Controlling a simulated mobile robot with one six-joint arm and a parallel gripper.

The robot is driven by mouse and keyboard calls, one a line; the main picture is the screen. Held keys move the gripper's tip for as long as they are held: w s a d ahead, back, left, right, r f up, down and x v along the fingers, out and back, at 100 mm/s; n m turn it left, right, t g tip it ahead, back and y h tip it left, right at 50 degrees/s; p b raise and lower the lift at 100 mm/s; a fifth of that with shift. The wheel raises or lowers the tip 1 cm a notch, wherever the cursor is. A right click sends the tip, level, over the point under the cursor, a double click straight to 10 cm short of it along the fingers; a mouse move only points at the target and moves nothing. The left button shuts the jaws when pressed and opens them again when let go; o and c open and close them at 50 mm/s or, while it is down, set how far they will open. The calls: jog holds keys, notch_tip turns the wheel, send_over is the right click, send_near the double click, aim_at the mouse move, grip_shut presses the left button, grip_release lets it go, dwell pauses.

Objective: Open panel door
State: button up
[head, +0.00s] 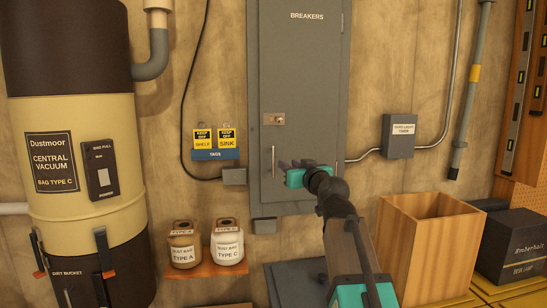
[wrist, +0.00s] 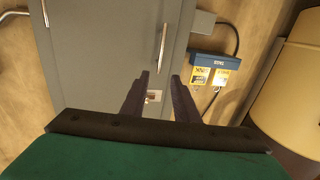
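The grey panel door (head: 300,90), labelled BREAKERS, looks closed in its frame on the wall. A thin upright bar handle (head: 273,161) sits low on its left side, with a small latch plate (head: 274,118) above it. My gripper (head: 289,163) is just right of the handle in the head view. In the wrist view, which is upside down, my gripper (wrist: 159,76) is open with dark fingers apart and nothing between them. The handle (wrist: 162,46) lies beyond the fingertips there, and the latch plate (wrist: 153,96) shows between the fingers.
A blue tag holder (head: 215,154) with yellow tags hangs left of the panel. Two dust bag jars (head: 228,245) stand on a small shelf below. A large vacuum cylinder (head: 75,120) is at left. A wooden box (head: 415,255) and a grey timer box (head: 398,136) are at right.

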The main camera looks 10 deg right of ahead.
aim_at(273, 155)
jog(key=w+a+p, duration=0.2)
jog(key=w+p, duration=0.2)
jog(key=w, duration=0.9)
jog(key=shift+a, duration=0.3)
grip_shut()
